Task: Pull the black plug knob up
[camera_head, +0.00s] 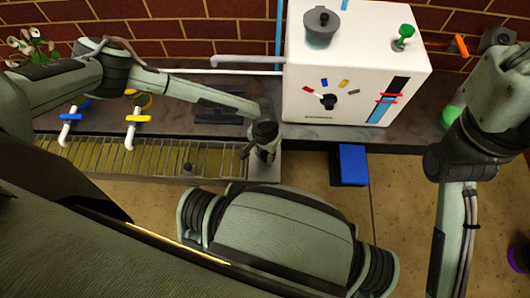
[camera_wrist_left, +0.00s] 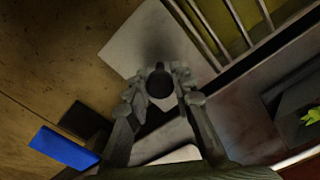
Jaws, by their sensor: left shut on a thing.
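The black plug knob (camera_wrist_left: 160,86) shows as a dark round ball between the fingertips in the left wrist view. My left gripper (camera_wrist_left: 160,88) is shut on it, one finger on each side. Behind the knob is a pale square plate (camera_wrist_left: 135,42). In the head view my left gripper (camera_head: 263,150) points down over the pale plate (camera_head: 266,172) at the right end of the slatted basin; there the fingers mostly hide the knob. I cannot tell whether the knob is raised. My right arm is at the right edge, and its gripper is out of view.
A white machine (camera_head: 350,55) with a dial stands behind and right of the left gripper. A blue block (camera_head: 350,165) is right of the plate.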

